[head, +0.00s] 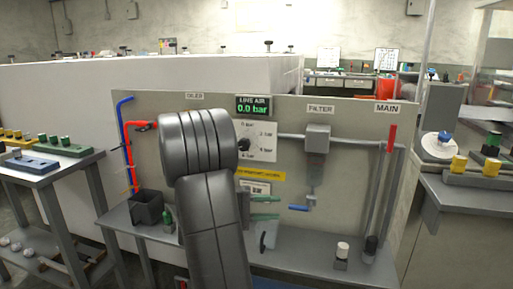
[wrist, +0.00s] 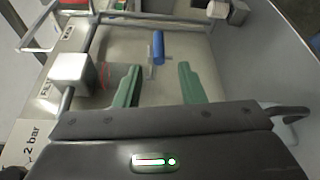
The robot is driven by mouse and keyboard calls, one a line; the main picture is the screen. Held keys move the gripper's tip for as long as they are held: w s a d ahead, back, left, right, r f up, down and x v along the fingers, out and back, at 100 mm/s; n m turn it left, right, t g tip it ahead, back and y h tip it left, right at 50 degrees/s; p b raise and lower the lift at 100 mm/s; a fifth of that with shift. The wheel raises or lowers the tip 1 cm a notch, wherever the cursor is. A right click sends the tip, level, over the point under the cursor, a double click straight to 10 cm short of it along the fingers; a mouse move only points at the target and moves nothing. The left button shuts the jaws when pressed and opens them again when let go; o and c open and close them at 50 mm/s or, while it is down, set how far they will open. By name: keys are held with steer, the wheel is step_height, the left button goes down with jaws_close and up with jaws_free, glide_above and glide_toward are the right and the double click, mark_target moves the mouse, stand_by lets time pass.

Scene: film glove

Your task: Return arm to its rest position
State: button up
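My arm (head: 212,220) rises in front of the panel in the head view and hides its middle. My gripper (head: 265,207) shows to the right of the arm as two green fingers in front of the panel. In the wrist view my gripper (wrist: 160,67) has its green fingers spread wide with nothing held between them. A blue valve handle (wrist: 158,47) lies beyond the fingertips, apart from them. The same blue handle (head: 299,208) hangs below the filter (head: 317,138) in the head view.
The panel (head: 350,115) carries a live air display (head: 253,105) reading 0.0 bar, pipes and a red main handle (head: 391,138). A dark bin (head: 147,208) stands on the shelf at left, and small items stand at right. Side benches (head: 45,165) flank the panel.

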mark_target(309, 206)
steer(key=d, duration=0.2)
steer(key=d+b, duration=0.1)
steer(key=d, duration=0.2)
steer(key=w+d, duration=0.1)
steer(key=d, duration=0.2)
steer(key=shift+d+f+b, duration=0.1)
steer(key=shift+d+b, duration=0.1)
steer(key=shift+b, duration=0.1)
steer(key=shift+s+a+r+m+y+p, duration=0.1)
steer(key=shift+r+m+y+p, duration=0.1)
steer(key=shift+y+p, duration=0.25)
steer(key=shift+a+r+m+y+p, duration=0.1)
steer(key=shift+r+y+p, duration=0.15)
steer(key=shift+y, duration=0.3)
steer(key=shift+f+y+p, duration=0.1)
steer(key=shift+y+p, duration=0.2)
steer(key=shift+y, duration=0.2)
